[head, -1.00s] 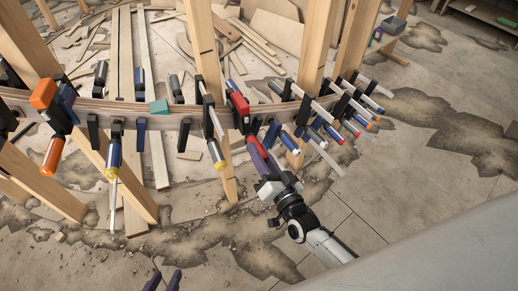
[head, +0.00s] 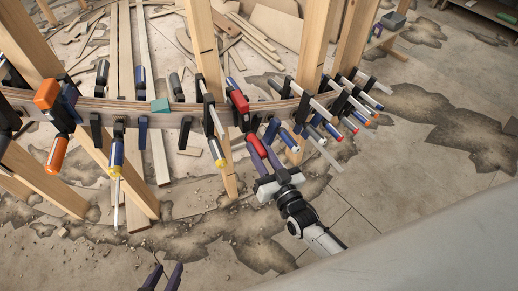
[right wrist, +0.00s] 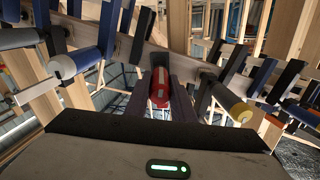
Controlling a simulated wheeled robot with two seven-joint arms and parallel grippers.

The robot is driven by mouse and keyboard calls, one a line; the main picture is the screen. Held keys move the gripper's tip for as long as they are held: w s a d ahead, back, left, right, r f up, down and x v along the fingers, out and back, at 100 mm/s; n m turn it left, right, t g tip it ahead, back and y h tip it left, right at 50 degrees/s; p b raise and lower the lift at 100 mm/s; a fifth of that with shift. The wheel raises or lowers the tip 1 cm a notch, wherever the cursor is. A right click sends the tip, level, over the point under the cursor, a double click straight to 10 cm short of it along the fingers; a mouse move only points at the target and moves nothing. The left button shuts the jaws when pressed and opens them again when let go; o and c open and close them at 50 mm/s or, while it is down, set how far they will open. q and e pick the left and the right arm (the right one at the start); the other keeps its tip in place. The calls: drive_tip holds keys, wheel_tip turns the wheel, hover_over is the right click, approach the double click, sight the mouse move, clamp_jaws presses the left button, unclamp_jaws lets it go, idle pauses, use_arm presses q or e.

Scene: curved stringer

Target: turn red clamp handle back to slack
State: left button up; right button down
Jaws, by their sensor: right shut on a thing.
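The red clamp (head: 238,101) sits on the curved wooden strip near the middle of the head view. Its red handle (head: 257,144) points down toward my right gripper (head: 264,153). In the right wrist view the red handle (right wrist: 160,90) lies between the two dark purple fingers of my right gripper (right wrist: 166,95), which is shut on it. The finger contact is partly hidden by the handle's end. My left gripper (head: 162,276) is at the bottom edge of the head view, with its fingers apart and nothing between them.
The curved strip (head: 95,104) carries several other clamps. A yellow-ended clamp (head: 216,150) hangs just left, and blue and orange ones (head: 345,122) crowd the right. Wooden posts (head: 208,60) stand along the strip. Offcuts lie behind; the cracked floor in front is open.

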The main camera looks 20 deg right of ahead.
drive_tip(key=c, duration=1.5)
unclamp_jaws()
drive_tip(key=s, duration=0.6)
drive_tip(key=s+d+p, duration=0.1)
drive_tip(key=s, duration=0.3)
drive_tip(key=shift+s+d, duration=0.1)
drive_tip(key=shift+s, duration=0.15)
